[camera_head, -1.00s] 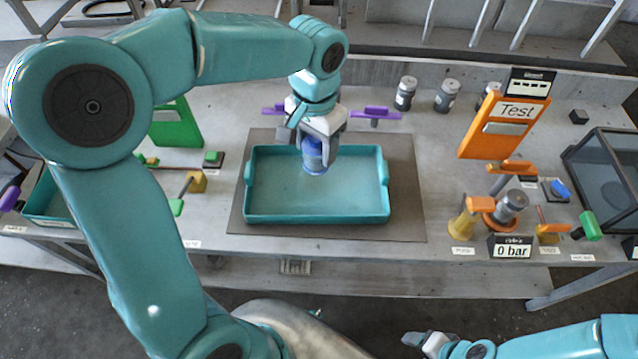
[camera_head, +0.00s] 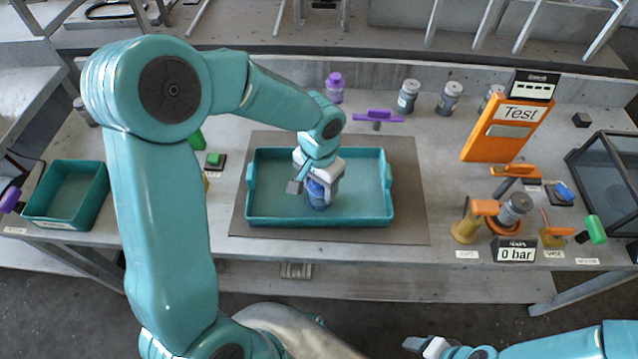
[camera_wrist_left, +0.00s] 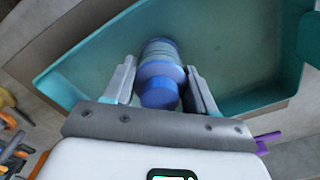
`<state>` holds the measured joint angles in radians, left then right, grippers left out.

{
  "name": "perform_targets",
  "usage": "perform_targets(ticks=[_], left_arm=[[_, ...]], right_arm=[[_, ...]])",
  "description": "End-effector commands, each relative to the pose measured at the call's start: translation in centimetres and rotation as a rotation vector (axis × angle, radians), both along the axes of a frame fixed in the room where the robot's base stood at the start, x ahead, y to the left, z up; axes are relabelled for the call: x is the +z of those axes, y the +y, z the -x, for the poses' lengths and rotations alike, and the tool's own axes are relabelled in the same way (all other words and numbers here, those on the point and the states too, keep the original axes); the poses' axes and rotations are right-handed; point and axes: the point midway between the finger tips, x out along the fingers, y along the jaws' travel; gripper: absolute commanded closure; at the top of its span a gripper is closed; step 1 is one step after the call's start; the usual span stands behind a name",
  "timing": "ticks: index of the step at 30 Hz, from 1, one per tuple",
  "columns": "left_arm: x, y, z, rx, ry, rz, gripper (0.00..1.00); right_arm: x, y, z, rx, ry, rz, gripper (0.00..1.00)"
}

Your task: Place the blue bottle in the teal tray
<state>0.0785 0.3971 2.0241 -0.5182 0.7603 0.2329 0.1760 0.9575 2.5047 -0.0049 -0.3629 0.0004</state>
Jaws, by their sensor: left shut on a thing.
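The blue bottle (camera_head: 317,193) is at the middle of the large teal tray (camera_head: 270,215), inside its walls. My left gripper (camera_head: 320,182) is shut on the bottle from above and behind. In the left wrist view, the blue bottle (camera_wrist_left: 160,72) lies between the two grey fingers of the left gripper (camera_wrist_left: 162,85), with the teal tray floor beyond it. Whether the bottle's base touches the tray floor cannot be told. My right gripper (camera_head: 422,344) is low at the bottom right, away from the tray, and its jaw opening is too small to judge.
A smaller teal tray (camera_head: 68,218) stands at the left. A purple-capped bottle (camera_head: 334,88) and grey jars (camera_head: 408,97) stand at the back. An orange test panel (camera_head: 507,130), a pressure display (camera_head: 514,249) and valves are at the right. A purple handle (camera_head: 378,115) is behind the tray.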

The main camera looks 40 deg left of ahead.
Motion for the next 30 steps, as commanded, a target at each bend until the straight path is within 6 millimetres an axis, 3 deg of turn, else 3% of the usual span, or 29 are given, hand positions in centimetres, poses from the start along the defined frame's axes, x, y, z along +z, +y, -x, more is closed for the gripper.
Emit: perform_targets(ticks=[3,4,6,18,30], left_arm=[[-0.4,0.0,0.0,0.000,0.000,0.000,0.80],[-0.4,0.0,0.0,0.000,0.000,0.000,0.41],[-0.3,0.0,0.0,0.000,0.000,0.000,0.18],[0.6,0.0,-0.1,0.000,-0.002,-0.001,0.18],[9.3,0.0,-0.1,-0.001,-0.005,0.000,0.18]], right_arm=[[-0.5,0.0,0.0,0.000,0.000,0.000,0.36],[-0.5,0.0,0.0,0.000,0.000,0.000,0.36],[-0.3,0.0,0.0,0.000,0.000,0.000,0.36],[0.1,0.0,0.0,0.000,0.000,0.000,0.36],[0.6,0.0,0.0,0.000,0.000,0.000,0.36]])
